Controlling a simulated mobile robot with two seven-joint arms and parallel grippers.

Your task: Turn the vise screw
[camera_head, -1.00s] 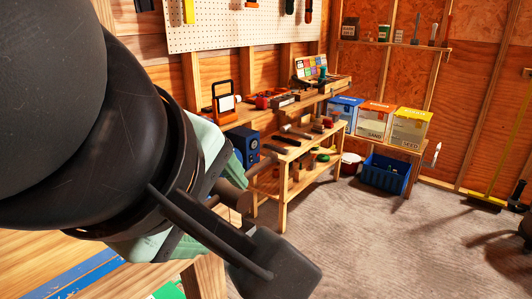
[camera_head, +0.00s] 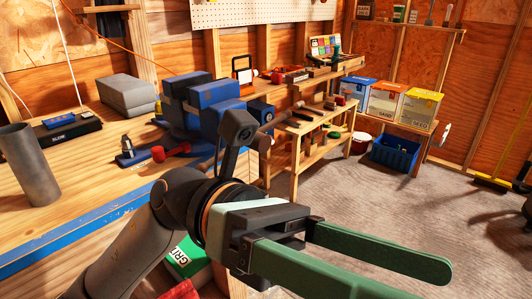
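The blue vise (camera_head: 205,103) is mounted at the right end of the wooden workbench (camera_head: 95,165). A brownish round end, apparently of its screw (camera_head: 263,142), shows at the vise's right side, just beyond the dark block on my wrist. The block hides part of the screw, and I cannot tell clearly where its handle bar lies. My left gripper (camera_head: 422,280) is in front of and below the vise, pointing right. Its two green fingers are apart with nothing between them, and it does not touch the vise. My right gripper is not in view.
A grey block (camera_head: 128,95), a grey tube (camera_head: 28,165) and a red-and-black tool (camera_head: 158,154) are on the bench. A lower wooden shelf bench (camera_head: 315,128) with tools stands beyond the vise. The carpeted floor (camera_head: 400,215) at right is open.

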